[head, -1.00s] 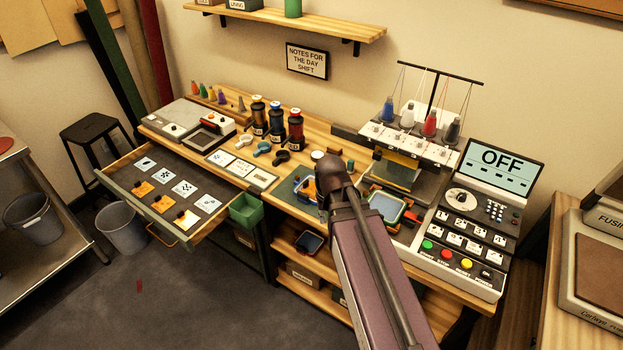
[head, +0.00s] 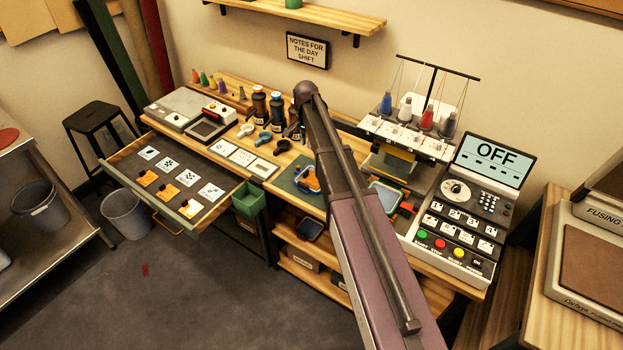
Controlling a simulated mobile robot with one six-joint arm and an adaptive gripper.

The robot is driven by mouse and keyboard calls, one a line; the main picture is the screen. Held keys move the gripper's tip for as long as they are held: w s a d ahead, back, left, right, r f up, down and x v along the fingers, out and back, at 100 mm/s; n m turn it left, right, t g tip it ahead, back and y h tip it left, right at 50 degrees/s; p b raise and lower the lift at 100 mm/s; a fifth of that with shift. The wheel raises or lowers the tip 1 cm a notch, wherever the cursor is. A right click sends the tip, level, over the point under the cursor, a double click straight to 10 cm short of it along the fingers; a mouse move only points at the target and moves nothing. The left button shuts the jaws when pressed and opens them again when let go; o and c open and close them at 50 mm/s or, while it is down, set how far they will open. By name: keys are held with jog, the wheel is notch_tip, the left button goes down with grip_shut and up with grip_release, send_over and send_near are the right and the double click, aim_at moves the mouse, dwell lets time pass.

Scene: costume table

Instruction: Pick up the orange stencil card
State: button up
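I cannot tell which are stencil cards. White cards with black patterns (head: 170,163) lie in a row behind them. My arm rises from the bottom right to a dark joint above the bench, well to the right of the drawer. My gripper cannot be made out; the arm itself hides the space behind it.
A green bin (head: 248,200) hangs at the drawer's right side. Thread spools (head: 259,107) stand on the bench behind. An embroidery machine (head: 405,140) and a control panel reading OFF (head: 490,158) stand at the right. A grey bucket (head: 126,214) stands on the floor by the drawer.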

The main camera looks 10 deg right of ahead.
jog(key=shift+w, duration=0.1)
dwell(0.3)
jog(key=b, duration=0.9)
send_near(314, 178)
jog(key=shift+w+a+f, duration=0.5)
jog(key=shift+a, duration=0.15)
jog(key=shift+w+a+f, duration=0.45)
jog(key=shift+a, duration=0.15)
jog(key=shift+f, duration=0.1)
jog(key=f+b, duration=0.3)
jog(key=shift+s+a+f, duration=0.1)
jog(key=shift+s+f, duration=0.15)
jog(key=shift+f+b, duration=0.75)
jog(key=shift+b, duration=0.15)
grip_shut()
